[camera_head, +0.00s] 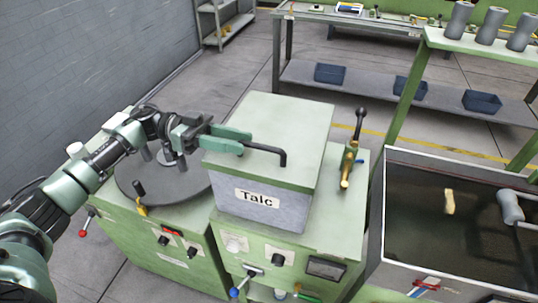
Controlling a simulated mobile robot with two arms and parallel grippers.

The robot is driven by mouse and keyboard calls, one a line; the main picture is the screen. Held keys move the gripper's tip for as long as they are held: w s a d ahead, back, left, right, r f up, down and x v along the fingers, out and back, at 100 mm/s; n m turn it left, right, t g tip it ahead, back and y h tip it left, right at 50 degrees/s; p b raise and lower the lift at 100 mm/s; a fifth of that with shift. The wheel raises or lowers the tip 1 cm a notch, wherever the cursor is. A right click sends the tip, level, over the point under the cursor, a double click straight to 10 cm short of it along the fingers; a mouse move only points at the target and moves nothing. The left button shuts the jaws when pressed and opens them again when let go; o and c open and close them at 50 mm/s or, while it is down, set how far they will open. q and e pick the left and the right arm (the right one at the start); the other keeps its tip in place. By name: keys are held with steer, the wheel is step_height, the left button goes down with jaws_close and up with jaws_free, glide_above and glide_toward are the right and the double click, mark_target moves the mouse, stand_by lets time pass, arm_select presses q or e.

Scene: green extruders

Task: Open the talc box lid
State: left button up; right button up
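The talc box (262,205) is a grey box with a "Talc" label, standing on a green machine cabinet. Its green lid (290,118) lies flat on top and is closed. A black bar handle (268,149) is on the lid, its right end bent down to the lid. My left gripper (245,144) comes from the left over the lid's left edge, with its green fingers at the handle's left end. The handle's left end is hidden by the fingers, and I cannot tell whether they grip it. My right gripper is out of view.
A round dark turntable (160,180) is left of the box, under my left arm. A black-knobbed lever (355,145) stands right of the box. A dark basin (430,230) is farther right. A shelf with blue bins (330,74) is behind.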

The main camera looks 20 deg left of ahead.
mark_target(278, 150)
arm_select(q)
steer(key=shift+d+r+p, duration=0.15)
steer(key=shift+d+p, duration=0.15)
steer(key=shift+d, duration=0.2)
steer(key=d+p, duration=0.2)
steer(key=d, duration=0.4)
steer(key=shift+s+p, duration=0.15)
steer(key=shift+p, duration=0.15)
steer(key=shift+d, duration=0.35)
jaws_close()
stand_by(0.4)
